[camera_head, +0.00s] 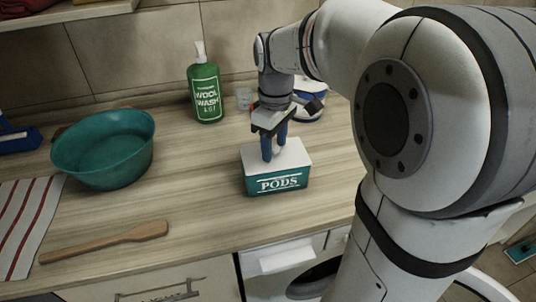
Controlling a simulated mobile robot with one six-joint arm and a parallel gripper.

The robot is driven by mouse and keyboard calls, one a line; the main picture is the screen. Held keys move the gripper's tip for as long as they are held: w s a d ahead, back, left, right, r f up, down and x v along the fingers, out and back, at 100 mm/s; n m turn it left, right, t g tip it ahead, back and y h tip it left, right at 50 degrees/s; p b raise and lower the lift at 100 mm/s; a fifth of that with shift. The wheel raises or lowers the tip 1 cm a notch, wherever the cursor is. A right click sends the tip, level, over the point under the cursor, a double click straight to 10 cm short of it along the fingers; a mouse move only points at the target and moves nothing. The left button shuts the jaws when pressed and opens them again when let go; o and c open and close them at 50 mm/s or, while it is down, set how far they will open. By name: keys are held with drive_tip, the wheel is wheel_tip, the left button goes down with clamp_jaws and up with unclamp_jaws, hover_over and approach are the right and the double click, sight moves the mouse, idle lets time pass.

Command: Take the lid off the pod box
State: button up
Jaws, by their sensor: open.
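The pod box (277,181) is teal with "PODS" in white on its front and stands upright on the wooden counter. Its white lid (294,157) sits on top of the box. My gripper (273,152) points down over the lid, with its blue fingers at or just above the middle of the lid. The gripper is open. Whether a handle or knob lies between the fingers cannot be made out, and whether the fingertips touch the lid is unclear.
A green wool wash bottle (206,95), a small clear cup (244,99) and a white and blue container (311,107) stand behind. A teal basin (103,150), striped cloth (25,220) and wooden spoon (105,242) lie left. The counter (200,190) left of the box is clear.

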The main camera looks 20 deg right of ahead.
drive_tip(key=shift+c, duration=0.3)
clamp_jaws()
idle(0.3)
